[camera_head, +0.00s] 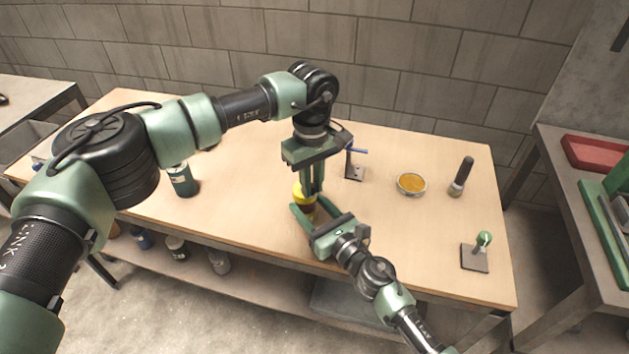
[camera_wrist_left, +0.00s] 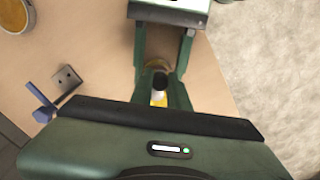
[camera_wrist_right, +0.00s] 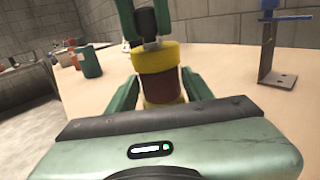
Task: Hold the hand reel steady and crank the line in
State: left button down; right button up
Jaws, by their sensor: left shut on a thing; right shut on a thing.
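The hand reel (camera_head: 303,197) is a yellow spool near the front edge of the wooden table. The right wrist view shows its yellow flanges and dark red-brown wound line (camera_wrist_right: 166,84). My right gripper (camera_head: 309,211) reaches in from the front, shut with one finger on each side of the reel. My left gripper (camera_head: 314,187) points down from above and is shut on the reel's dark crank knob, which shows in the left wrist view (camera_wrist_left: 160,80). In the head view the fingers hide the knob and much of the reel.
A bracket with a blue handle (camera_head: 354,168) stands just behind and right of the reel. Farther right are an orange-filled dish (camera_head: 411,184), a dark-handled tool (camera_head: 461,177) and a green knob on a plate (camera_head: 477,256). A green canister (camera_head: 182,180) stands left.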

pick_arm(q)
jog(key=shift+a+m, duration=0.4)
jog(key=shift+m, duration=0.8)
jog(key=shift+a, duration=0.1)
jog(key=c, duration=1.3)
grip_release()
jog(key=shift+c, duration=0.2)
jog(key=shift+s, duration=0.1)
notch_tip(320, 180, up, 12)
